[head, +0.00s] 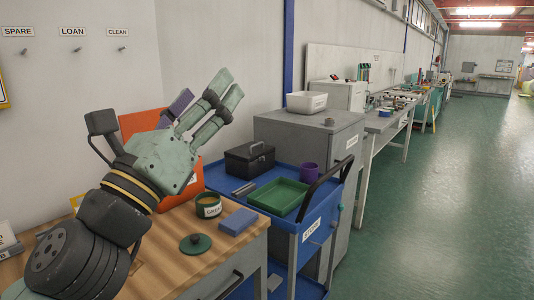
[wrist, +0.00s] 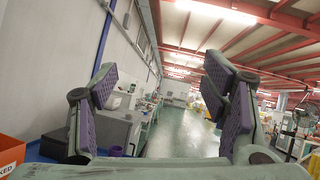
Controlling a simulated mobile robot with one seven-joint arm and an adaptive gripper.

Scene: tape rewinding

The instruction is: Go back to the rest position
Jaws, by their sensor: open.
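My gripper (head: 213,100) is open and empty, raised above the wooden workbench (head: 179,266) and tilted up toward the right in the head view. In the wrist view its two fingers (wrist: 160,95) stand wide apart with purple pads, and only the room shows between them. My arm covers part of the bench's left side and part of an orange bin (head: 150,122) behind it.
To the right, a blue cart (head: 307,177) carries a black toolbox (head: 249,160), a green tray (head: 278,196) and a purple cup (head: 308,172). The green floor is clear.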

